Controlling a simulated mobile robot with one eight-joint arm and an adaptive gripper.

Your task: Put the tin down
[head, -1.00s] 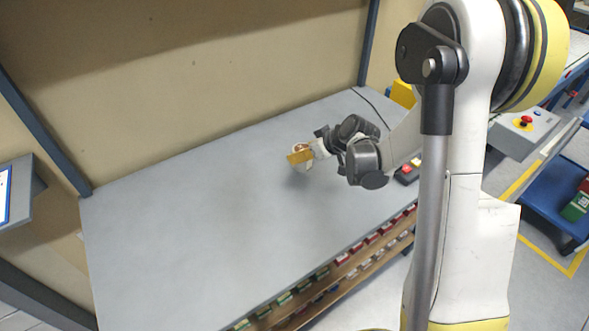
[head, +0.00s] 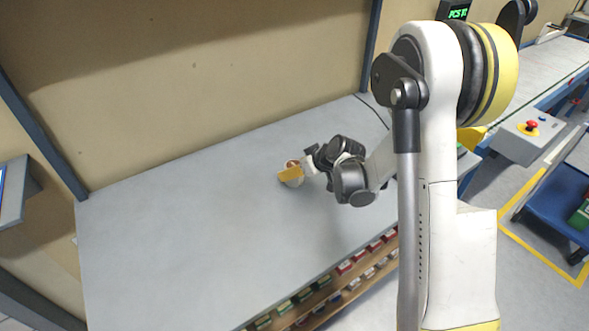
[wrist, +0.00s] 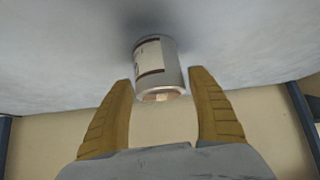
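The tin (head: 296,182) is a small white can with a reddish-brown top, standing on the grey table right of its middle. In the wrist view, which is upside down, the tin (wrist: 157,66) shows a pale label with dark red bands, and its base meets its shadow on the table. My gripper (wrist: 160,80) has its two yellow fingers spread, with a gap to the tin on each side. The tin lies at and just beyond the fingertips. In the head view a yellow finger of my gripper (head: 290,174) partly hides the tin.
The table top (head: 180,230) is wide and bare around the tin. The beige wall (head: 200,80) rises behind it. A shelf (head: 335,300) with rows of small coloured boxes runs below the front edge. A control box with a red button (head: 531,128) is at the right.

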